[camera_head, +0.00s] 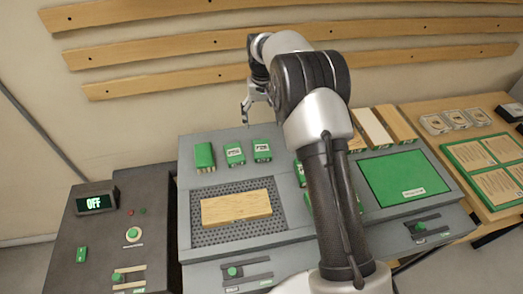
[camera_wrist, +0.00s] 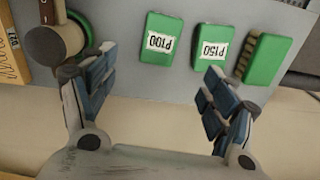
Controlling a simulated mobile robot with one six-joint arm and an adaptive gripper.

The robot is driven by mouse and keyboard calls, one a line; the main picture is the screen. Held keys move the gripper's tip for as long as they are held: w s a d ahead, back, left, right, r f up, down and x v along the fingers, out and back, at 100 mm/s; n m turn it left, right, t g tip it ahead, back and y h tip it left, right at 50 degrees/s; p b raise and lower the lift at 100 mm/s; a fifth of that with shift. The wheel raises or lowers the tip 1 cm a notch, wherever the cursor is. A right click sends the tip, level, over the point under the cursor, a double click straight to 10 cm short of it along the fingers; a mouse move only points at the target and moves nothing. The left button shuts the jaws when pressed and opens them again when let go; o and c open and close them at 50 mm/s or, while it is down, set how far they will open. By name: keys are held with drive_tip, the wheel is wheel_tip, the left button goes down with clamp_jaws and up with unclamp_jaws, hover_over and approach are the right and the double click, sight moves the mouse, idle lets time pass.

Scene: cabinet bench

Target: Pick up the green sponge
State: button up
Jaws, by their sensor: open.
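Two green blocks with white labels look like sponges; I cannot tell which one the task means. The P100 block shows in the wrist view (camera_wrist: 160,41) and head view (camera_head: 262,150). The P150 block beside it shows in the wrist view (camera_wrist: 214,45) and head view (camera_head: 235,154). They lie apart on the grey panel's back part. My gripper (camera_wrist: 158,72) is open and empty, with the P100 block ahead between the finger lines and the P150 block near one fingertip. In the head view, my gripper (camera_head: 247,113) hangs above and behind the blocks.
A green block with bristles (camera_wrist: 264,58), like a brush, lies beside the P150 block. A round-headed wooden tool (camera_wrist: 46,45) is at the wrist view's left. A wooden board (camera_head: 236,208) lies on the perforated plate in front. My arm hides part of the bench.

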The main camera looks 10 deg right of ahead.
sight(262, 148)
wheel_tip(262, 148, down, 14)
drive_tip(key=b, duration=0.4)
drive_tip(key=shift+w+a, duration=0.1)
drive_tip(key=shift+w, duration=0.05)
drive_tip(key=shift+r, duration=0.1)
drive_tip(key=shift+c, duration=0.4)
drive_tip(key=c, duration=0.9)
